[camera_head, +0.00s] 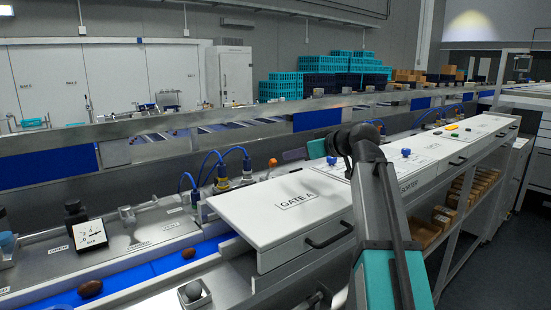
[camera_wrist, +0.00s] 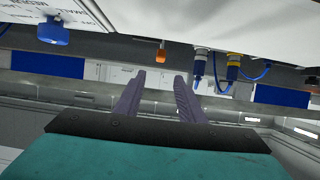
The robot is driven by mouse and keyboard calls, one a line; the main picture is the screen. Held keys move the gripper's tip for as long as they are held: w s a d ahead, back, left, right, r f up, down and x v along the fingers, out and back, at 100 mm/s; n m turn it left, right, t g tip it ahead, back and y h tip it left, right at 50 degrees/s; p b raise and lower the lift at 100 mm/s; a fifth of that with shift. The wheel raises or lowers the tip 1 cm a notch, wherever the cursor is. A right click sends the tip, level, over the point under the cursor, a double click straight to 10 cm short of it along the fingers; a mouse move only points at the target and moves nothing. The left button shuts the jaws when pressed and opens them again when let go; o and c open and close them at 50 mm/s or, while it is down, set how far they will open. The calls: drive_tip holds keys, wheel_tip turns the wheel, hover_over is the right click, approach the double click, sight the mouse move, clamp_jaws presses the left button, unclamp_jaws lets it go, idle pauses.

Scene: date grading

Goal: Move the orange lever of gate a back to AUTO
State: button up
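The orange lever (camera_head: 272,163) is a small upright piece behind the white GATE A panel (camera_head: 240,205) in the head view. In the upside-down wrist view the orange lever (camera_wrist: 161,54) lies just beyond the fingertips, in line with the gap between them. My gripper (camera_head: 285,156) has a teal body and purple fingers and reaches over the panel's far side. In the wrist view my gripper (camera_wrist: 159,74) is open, with nothing between the fingers. The lever's base and any AUTO marking by it cannot be made out.
Blue-cabled sensors (camera_head: 223,182) stand left of the lever; they also show in the wrist view (camera_wrist: 233,68). A blue knob (camera_wrist: 53,32) sits on the panel near my gripper. A blue belt (camera_head: 150,270) carries dark dates. A metal rail (camera_head: 230,117) runs behind.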

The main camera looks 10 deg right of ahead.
sight(273, 159)
drive_tip(key=p+x, duration=0.3)
drive_tip(key=x, duration=0.8)
drive_tip(key=shift+w+a+f, duration=0.15)
drive_tip(key=shift+w+f, duration=0.05)
drive_tip(key=shift+w, duration=0.05)
clamp_jaws()
